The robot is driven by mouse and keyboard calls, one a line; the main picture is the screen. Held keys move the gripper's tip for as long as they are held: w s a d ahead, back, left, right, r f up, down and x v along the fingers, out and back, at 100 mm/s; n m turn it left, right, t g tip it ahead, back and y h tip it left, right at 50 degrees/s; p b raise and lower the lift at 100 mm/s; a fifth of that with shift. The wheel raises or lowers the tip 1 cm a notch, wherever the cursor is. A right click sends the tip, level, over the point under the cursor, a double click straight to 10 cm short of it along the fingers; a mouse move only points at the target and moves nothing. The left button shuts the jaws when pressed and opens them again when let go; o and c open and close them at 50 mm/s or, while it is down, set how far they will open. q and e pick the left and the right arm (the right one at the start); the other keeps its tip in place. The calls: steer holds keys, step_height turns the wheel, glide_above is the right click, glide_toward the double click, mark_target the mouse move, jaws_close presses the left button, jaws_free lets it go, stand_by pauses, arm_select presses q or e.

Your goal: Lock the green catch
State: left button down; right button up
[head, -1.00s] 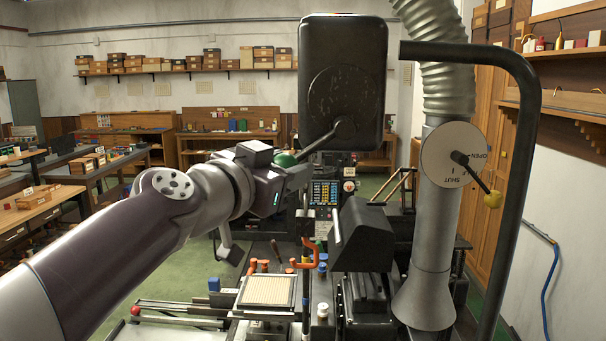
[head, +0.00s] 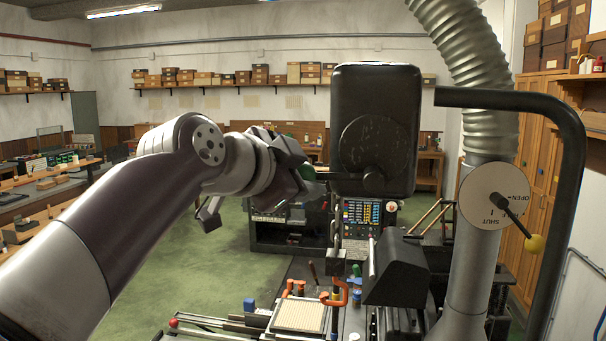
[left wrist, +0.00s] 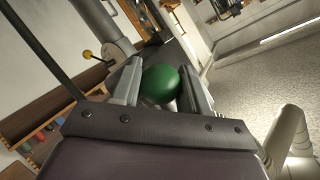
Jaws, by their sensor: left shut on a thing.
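The green catch shows as a green ball knob (head: 308,173) on the end of a dark lever (head: 345,176). The lever runs nearly level leftward from the round disc on the dark upright housing (head: 375,100). My left gripper (head: 302,175) is shut on the green knob, and its fingers and body hide much of it in the head view. In the left wrist view the green knob (left wrist: 161,85) sits between the two grey fingers of my left gripper (left wrist: 163,92). My right gripper is not in view.
A thick pipe (head: 487,240) with an OPEN/SHUT dial (head: 492,195) and yellow knob (head: 534,243) stands right of the housing. A bent dark rail (head: 570,150) stands beyond it. An orange handle (head: 340,290) and pale tray (head: 300,315) lie below. Green floor is clear at left.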

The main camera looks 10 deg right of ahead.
arm_select(q)
steer(key=shift+r, duration=0.35)
steer(key=c, duration=0.7)
jaws_free()
steer(key=shift+o, duration=0.5)
steer(key=shift+f, duration=0.15)
steer(key=shift+s+a+b, duration=0.3)
steer(key=shift+b, duration=0.05)
steer(key=v, duration=1.2)
steer(key=shift+w, duration=0.1)
